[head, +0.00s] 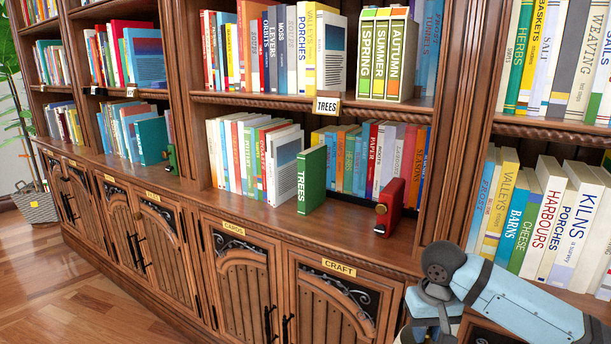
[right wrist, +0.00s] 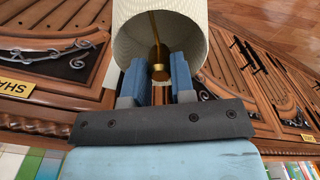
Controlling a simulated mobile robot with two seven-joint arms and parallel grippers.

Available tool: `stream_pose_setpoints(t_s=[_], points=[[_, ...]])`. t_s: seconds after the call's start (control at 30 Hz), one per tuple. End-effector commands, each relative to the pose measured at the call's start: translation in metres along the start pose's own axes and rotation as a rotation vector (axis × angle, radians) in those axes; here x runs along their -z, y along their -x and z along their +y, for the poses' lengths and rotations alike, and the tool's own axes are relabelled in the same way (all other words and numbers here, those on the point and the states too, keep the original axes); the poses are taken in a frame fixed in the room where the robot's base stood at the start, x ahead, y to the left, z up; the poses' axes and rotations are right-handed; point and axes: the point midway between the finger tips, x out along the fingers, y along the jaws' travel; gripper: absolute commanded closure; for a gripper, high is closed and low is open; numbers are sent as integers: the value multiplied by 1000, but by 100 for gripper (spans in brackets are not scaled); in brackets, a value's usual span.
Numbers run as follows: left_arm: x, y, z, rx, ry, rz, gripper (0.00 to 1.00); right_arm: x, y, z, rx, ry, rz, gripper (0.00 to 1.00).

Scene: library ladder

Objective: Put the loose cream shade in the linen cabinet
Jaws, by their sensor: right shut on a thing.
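The cream shade (right wrist: 132,40) shows in the right wrist view as a pale cylinder with its open end towards my gripper and a brass stem inside. My right gripper (right wrist: 157,74) is shut on the shade, its two blue fingers at the brass fitting in the opening. In the head view my right arm is at the lower right, and the shade is not seen there. I cannot make out a linen label on any cabinet. My left gripper is in neither view.
Low wooden cabinets run under the bookshelves, with doors shut in the head view. Labels read CARDS (head: 234,228) and CRAFT (head: 339,267); those farther left are too small to read. A green book (head: 312,180) stands on the ledge. Wooden floor (head: 50,290) is clear at lower left.

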Motion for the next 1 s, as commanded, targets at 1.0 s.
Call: stream_pose_setpoints(t_s=[1.0], points=[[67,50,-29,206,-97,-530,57,-76,263,-1,3,1,1,100]])
